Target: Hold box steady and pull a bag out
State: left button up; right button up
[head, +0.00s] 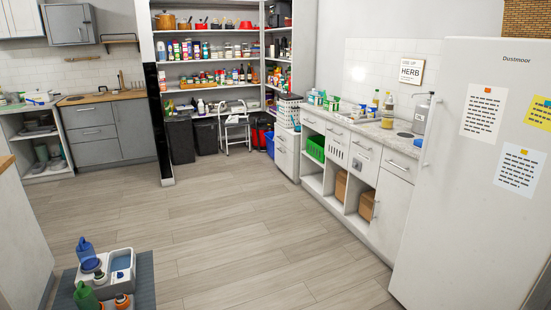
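Neither of my grippers shows in the head view. A brown box (341,186) sits in the lower shelf of the white counter on the right. A second brown box (366,205) stands in the bay nearer the fridge. I cannot tell whether either is the task's box, and I cannot make out a bag for certain.
A grey caddy (120,264) with a blue bottle (86,249) and a green bottle (85,295) stands at lower left. A white fridge (465,190) fills the right. Stocked shelves (222,60) are at the back. The wood floor (200,220) between is clear.

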aim_at(332, 107)
jog(key=i, duration=1.8)
jog(key=i+z, duration=0.1)
jog(key=i, duration=0.5)
jog(key=i+j, duration=0.1)
jog(key=i, duration=0.5)
jog(key=i+j+z, duration=0.15)
jog(key=i, duration=0.4)
jog(key=i+j+z, duration=0.25)
jog(key=i, duration=0.2)
jog(key=i+j+z, duration=0.1)
jog(key=i+z, duration=0.2)
jog(key=i, duration=0.15)
